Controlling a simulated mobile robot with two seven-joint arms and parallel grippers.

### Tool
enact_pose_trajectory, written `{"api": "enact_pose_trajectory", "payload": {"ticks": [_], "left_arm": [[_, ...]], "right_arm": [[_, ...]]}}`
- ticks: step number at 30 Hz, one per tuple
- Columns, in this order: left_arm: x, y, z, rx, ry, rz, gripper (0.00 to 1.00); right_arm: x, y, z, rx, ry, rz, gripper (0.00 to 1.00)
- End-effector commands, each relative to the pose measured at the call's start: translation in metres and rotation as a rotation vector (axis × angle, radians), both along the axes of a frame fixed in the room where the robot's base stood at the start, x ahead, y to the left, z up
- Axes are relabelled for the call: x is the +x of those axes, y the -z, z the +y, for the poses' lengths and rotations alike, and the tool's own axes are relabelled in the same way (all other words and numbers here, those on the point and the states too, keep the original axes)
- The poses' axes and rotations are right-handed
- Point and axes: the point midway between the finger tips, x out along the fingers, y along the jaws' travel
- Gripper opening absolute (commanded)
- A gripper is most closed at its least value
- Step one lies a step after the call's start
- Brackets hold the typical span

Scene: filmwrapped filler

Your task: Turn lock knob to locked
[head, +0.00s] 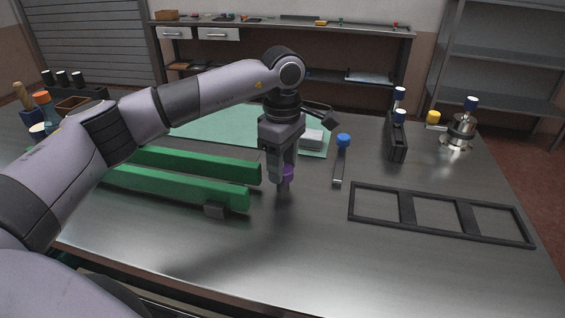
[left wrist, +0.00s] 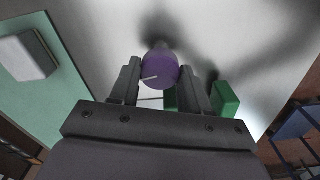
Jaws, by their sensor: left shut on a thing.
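The purple lock knob (head: 288,173) shows low between my left gripper's fingers, just to the right of the green rails. In the left wrist view the knob (left wrist: 162,66) is a round purple cap with a white pointer line toward its left side. My left gripper (head: 281,178) points down over the table and is shut on the knob, one finger on each side. The fingers hide part of the knob in the head view, and I cannot read any lock marks. My right gripper is not in view.
Two green rails (head: 180,187) lie left of the gripper. A black three-window frame (head: 405,222) lies to the right. A blue-capped tool (head: 342,150), a black holder (head: 396,140) and a metal fitting (head: 460,132) stand behind. The table's front middle is clear.

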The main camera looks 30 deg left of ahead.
Motion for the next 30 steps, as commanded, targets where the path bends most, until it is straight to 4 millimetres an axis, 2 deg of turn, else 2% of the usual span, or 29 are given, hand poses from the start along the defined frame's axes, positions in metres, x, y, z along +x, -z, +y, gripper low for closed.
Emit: {"api": "enact_pose_trajectory", "payload": {"ticks": [12,28,29,30], "left_arm": [[0.001,-0.002,-0.0004,-0.003,0.171,-0.005,0.16],[0.001,-0.0022,-0.0005,-0.002,0.192,-0.006,0.16],[0.001,-0.0022,-0.0005,-0.002,0.192,-0.006,0.56],[0.001,-0.0022,-0.0005,-0.002,0.192,-0.006,0.69]], "right_arm": [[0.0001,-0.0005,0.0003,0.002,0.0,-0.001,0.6],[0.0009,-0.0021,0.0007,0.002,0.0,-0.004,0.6],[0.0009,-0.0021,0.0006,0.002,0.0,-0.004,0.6],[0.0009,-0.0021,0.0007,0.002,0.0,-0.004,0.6]]}}
